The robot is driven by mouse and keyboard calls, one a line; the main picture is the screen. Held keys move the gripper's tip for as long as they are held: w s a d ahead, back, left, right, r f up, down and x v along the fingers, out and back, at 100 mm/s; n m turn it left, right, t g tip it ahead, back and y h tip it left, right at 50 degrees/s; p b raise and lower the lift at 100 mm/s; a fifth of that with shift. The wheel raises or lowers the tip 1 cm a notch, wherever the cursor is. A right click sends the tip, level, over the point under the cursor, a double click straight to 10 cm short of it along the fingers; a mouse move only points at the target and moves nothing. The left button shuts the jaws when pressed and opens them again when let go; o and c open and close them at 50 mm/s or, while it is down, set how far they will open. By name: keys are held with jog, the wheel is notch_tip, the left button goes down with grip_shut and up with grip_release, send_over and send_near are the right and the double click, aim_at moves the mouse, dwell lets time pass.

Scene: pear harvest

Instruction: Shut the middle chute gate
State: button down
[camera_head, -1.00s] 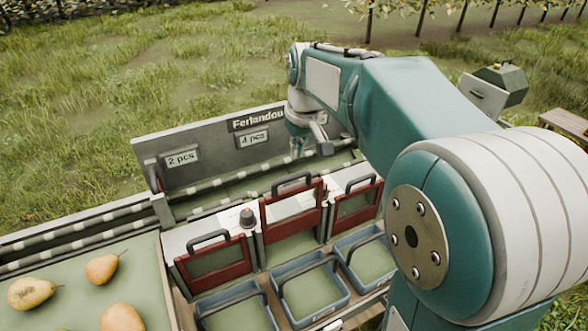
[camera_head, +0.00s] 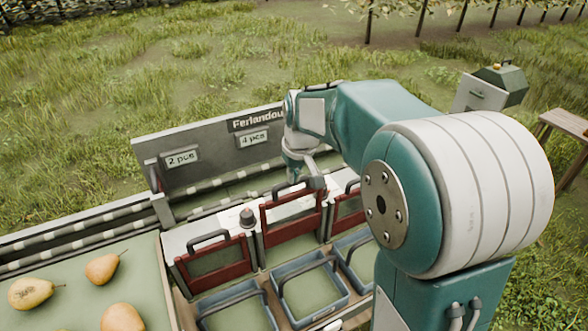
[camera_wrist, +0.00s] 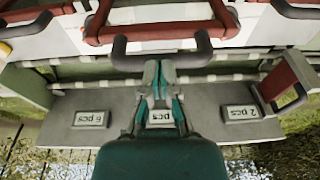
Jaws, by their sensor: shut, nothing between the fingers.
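The middle chute gate (camera_head: 291,200) has a red frame and a dark handle, and stands higher than the gates on either side. My gripper (camera_head: 300,176) is just behind its top, partly hidden by the handle and my own wrist. In the wrist view the shut, empty gripper fingertips (camera_wrist: 160,68) are right at the middle of the dark handle (camera_wrist: 190,58); I cannot tell if they touch it. The middle gate's red frame (camera_wrist: 155,32) lies just beyond the handle.
The left gate (camera_head: 212,264) and right gate (camera_head: 347,212) sit lower. Blue trays (camera_head: 318,303) stand below the gates. A dark knob (camera_head: 247,217) rises between left and middle gates. A grey back panel (camera_head: 205,143) carries count labels. Pears (camera_head: 103,268) lie at left.

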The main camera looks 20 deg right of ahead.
aim_at(294, 199)
jog(key=x, duration=0.2)
jog(key=s+x, duration=0.1)
jog(key=x, duration=0.5)
jog(key=shift+s+d+f, duration=0.15)
jog(key=shift+s+d, duration=0.05)
jog(key=shift+s, duration=0.15)
jog(key=shift+s+f, duration=0.25)
jog(key=shift+f, duration=0.2)
jog(key=shift+r, duration=0.45)
jog(key=w+a+v, duration=0.1)
jog(key=v, duration=1.2)
jog(key=s+r+m+t, duration=0.1)
jog(key=s+m+t, duration=0.1)
jog(key=s, duration=2.1)
jog(key=shift+s+d+t+h, duration=0.2)
jog(key=shift+d+t+h, duration=0.1)
jog(key=shift+t, duration=0.3)
